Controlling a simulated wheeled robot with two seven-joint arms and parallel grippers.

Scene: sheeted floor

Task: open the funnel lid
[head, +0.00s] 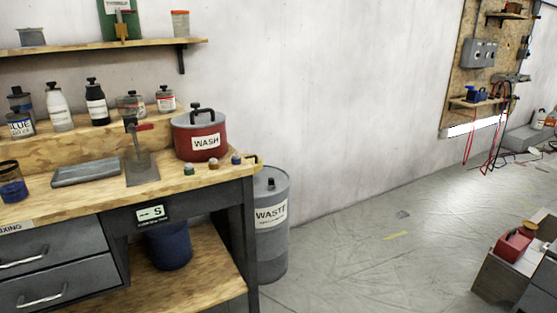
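A grey drum (272,247) labelled "WASTE" stands on the floor at the right end of the workbench. Its top (283,184) carries a small dark knob (271,183), and it appears closed. I cannot make out a funnel shape on it from here. A red pot (186,145) labelled "WASH" sits on the bench near its right end, its grey lid with a black handle on. Neither of my grippers is in view.
The workbench (205,245) fills the left, with bottles, a flat grey block (87,172) and small caps on top. A blue bucket (168,247) sits on its lower shelf. Floor right of the drum is largely clear. A red case (512,249) rests on a bench at lower right.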

